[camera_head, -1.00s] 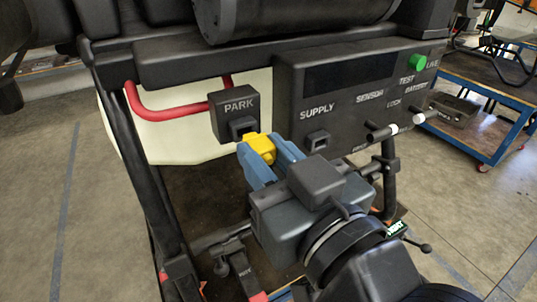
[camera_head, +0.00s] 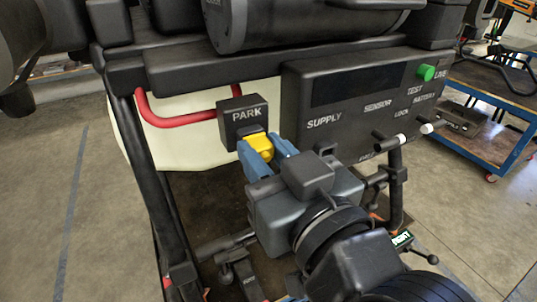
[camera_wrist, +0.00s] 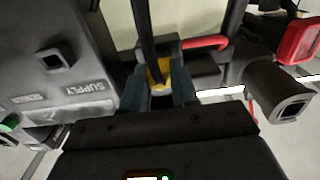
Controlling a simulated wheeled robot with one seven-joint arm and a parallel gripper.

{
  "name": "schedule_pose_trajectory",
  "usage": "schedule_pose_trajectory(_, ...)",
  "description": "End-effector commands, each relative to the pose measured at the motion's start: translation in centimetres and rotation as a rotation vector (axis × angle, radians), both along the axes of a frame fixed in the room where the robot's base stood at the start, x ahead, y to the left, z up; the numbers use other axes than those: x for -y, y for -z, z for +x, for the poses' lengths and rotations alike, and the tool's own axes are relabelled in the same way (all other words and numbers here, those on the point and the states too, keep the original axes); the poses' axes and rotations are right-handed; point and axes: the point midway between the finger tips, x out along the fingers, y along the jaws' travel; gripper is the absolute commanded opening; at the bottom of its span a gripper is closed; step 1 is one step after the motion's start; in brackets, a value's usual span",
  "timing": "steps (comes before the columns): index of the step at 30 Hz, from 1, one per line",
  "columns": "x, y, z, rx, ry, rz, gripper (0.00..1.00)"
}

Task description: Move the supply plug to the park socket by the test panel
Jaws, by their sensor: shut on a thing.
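The supply plug (camera_head: 260,145) is yellow, and my gripper (camera_head: 264,158) is shut on it with its blue fingers on either side. The plug is right at the front of the black PARK socket box (camera_head: 243,113); whether it is seated cannot be told. In the wrist view the yellow plug (camera_wrist: 157,75) shows between the blue fingers (camera_wrist: 157,90), with a dark strap or bar crossing in front. The test panel (camera_head: 350,110), with its SUPPLY label, is to the right of the park box. In the wrist view the supply socket (camera_wrist: 55,58) is empty.
A red hose (camera_head: 185,122) runs behind the park box beside a pale tank (camera_head: 185,150). A green button (camera_head: 426,72) and knobs (camera_head: 400,138) are on the panel's right. Dark frame posts stand on both sides. A blue cart (camera_head: 490,125) is at the far right.

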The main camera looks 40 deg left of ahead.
Motion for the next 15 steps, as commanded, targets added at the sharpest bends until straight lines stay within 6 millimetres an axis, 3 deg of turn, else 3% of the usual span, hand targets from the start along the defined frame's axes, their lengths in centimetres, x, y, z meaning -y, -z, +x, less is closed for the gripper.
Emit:
schedule_pose_trajectory(10, 0.8, 0.1, -0.2, 0.000, 0.002, 0.000, 0.58)
schedule_pose_trajectory(15, 3.2, 0.2, -1.2, 0.000, 0.003, 0.001, 0.58)
